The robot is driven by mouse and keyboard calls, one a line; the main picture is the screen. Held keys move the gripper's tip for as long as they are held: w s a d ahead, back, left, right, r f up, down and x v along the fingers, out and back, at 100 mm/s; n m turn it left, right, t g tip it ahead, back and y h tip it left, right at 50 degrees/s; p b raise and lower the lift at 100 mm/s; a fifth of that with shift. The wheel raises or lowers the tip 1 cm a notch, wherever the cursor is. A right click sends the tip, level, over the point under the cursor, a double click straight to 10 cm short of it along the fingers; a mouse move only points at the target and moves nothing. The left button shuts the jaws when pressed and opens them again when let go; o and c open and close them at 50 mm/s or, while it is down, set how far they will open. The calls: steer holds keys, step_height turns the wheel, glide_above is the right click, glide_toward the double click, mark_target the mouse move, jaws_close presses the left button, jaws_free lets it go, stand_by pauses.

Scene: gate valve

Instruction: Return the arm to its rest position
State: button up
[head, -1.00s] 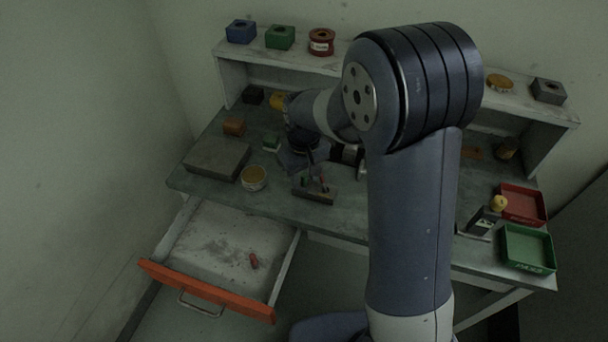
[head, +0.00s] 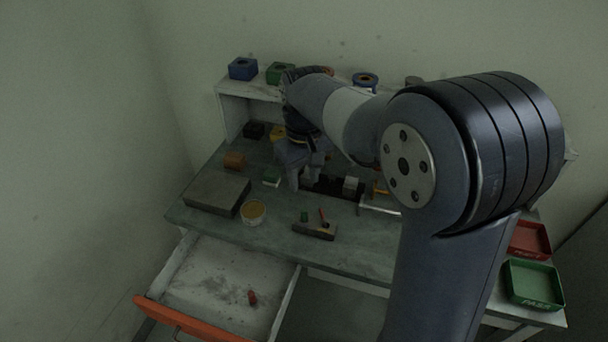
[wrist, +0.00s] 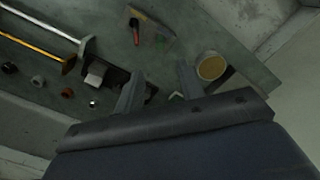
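My arm reaches over the workbench (head: 225,224) from the right in the head view. My gripper (head: 302,186) hangs above the middle of the bench, behind a small block holding a green and a red piece (head: 314,230). In the wrist view my gripper (wrist: 158,77) has its two fingers well apart, with only bare bench visible between the tips. It holds nothing that I can see. My arm hides part of the back shelf and the bench's right side.
An open drawer (head: 220,278) with a red piece (head: 252,298) juts from the bench front. A grey slab (head: 216,193) and a round yellow-topped tin (head: 253,212) stand left. Red (head: 530,240) and green (head: 533,284) trays stand right. The back shelf (head: 236,88) holds several items.

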mark_target(304, 209)
stand_by(0.4)
step_height(304, 209, down, 12)
steer(key=shift+f+p, duration=0.1)
steer(key=shift+p, duration=0.25)
steer(key=shift+w+r, duration=0.1)
steer(key=shift+r, duration=1.2)
